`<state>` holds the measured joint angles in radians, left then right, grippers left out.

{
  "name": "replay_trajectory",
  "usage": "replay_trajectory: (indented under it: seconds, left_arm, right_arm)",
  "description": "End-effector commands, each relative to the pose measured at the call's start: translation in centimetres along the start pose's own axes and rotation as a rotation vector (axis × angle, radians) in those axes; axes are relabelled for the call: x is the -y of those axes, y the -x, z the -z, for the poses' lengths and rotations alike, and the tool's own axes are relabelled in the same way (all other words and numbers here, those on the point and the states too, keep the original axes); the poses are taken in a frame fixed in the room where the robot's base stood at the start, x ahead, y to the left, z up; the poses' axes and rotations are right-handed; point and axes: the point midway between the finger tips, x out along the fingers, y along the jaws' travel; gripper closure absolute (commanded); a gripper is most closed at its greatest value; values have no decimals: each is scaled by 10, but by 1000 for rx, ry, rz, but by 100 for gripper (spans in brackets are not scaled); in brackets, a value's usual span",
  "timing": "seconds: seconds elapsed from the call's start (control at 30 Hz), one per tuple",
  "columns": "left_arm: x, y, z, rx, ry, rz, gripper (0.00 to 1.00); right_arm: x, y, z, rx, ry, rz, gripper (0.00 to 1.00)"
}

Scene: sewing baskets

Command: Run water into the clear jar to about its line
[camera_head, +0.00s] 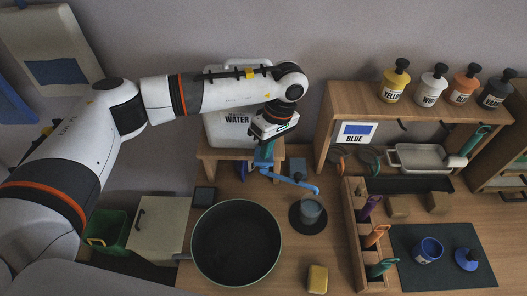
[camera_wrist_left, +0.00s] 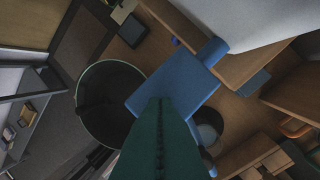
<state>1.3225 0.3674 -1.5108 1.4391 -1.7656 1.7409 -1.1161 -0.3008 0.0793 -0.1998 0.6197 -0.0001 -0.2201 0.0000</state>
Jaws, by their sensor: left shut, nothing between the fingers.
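The clear jar (camera_head: 311,209) stands upright on a dark round pad under the end of the blue spout (camera_head: 298,183). It looks greyish; its line and any water in it are too small to tell. The white water container (camera_head: 228,132) stands on a wooden stand behind. My left gripper (camera_head: 264,158) is shut and empty, pointing down at the blue tap in front of the container. In the left wrist view its green fingers (camera_wrist_left: 160,103) overlap the flat blue tap part (camera_wrist_left: 178,85); I cannot tell whether they touch. The jar is partly hidden there. My right gripper is not in view.
A large dark pot (camera_head: 236,243) stands left of the jar. A yellow block (camera_head: 317,279) lies in front. A wooden tool rack (camera_head: 355,240) stands at the right, beside a dark mat (camera_head: 440,258) with a blue cup. A shelf holds labelled bottles.

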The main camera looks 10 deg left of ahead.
Motion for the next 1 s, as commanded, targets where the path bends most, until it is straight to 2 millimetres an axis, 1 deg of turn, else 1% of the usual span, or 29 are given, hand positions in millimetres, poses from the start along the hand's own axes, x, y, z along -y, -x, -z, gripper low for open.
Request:
replay_trajectory:
  seconds: [0.17, 0.53, 0.7, 0.87, 1.0]
  left_arm:
    - [0, -2, 1, 0, 0, 0, 100]
    - [0, -17, 4, 0, 0, -1, 100]
    - [0, -15, 4, 0, 1, 0, 100]
    - [0, -6, 1, 2, 2, 1, 100]
    - [0, 13, -4, 1, 2, 3, 100]
  right_arm:
    - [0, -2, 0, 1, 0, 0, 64]
    - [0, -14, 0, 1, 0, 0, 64]
    - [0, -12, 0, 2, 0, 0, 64]
    - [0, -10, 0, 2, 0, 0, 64]
    - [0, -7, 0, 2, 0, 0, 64]
